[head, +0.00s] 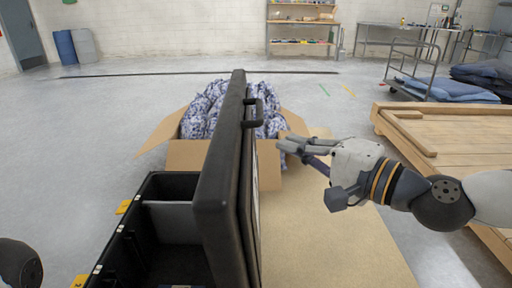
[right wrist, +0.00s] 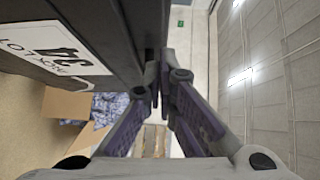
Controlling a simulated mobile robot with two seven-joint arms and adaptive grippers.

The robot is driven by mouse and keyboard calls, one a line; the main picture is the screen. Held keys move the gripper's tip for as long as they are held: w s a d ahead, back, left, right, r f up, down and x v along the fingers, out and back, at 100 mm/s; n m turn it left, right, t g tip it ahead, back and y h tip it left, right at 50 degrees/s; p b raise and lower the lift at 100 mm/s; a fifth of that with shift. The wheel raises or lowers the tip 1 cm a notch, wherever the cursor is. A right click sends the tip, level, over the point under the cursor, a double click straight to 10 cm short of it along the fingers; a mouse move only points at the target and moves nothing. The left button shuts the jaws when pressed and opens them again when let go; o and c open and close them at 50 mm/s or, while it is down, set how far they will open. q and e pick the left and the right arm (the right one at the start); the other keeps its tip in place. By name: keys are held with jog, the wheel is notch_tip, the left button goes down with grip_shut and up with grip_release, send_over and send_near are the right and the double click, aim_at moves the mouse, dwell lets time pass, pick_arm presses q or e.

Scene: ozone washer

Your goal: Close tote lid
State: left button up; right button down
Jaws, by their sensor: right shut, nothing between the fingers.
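The black tote (head: 120,240) stands open at the lower left of the head view, its dark inside showing. Its thick black lid (head: 217,170) stands upright on the tote's right side, with a handle (head: 255,112) near its far top. My right gripper (head: 285,146) is shut and empty, to the right of the lid by the handle, fingers pointing left. In the right wrist view the lid (right wrist: 112,28) fills the upper left, with a white label, close beside the fingertips (right wrist: 162,80). I cannot tell if they touch. My left gripper is out of view.
An open cardboard box (head: 188,154) of patterned blue-white bags (head: 205,112) stands behind the lid. A wooden pallet (head: 470,125) and a cart with blue sacks (head: 440,88) are at right. The floor at left is clear.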

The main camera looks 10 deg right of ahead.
aim_at(238, 135)
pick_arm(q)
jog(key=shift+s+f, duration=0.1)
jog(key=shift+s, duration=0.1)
pick_arm(e)
jog(key=shift+w+a+f, duration=0.1)
jog(key=shift+w+a, duration=0.5)
jog(key=shift+a, duration=0.35)
jog(key=shift+w+a+f, duration=0.1)
jog(key=shift+w+a, duration=0.45)
jog(key=shift+a, duration=0.45)
jog(key=shift+w+a, duration=0.6)
jog(key=shift+a, duration=0.35)
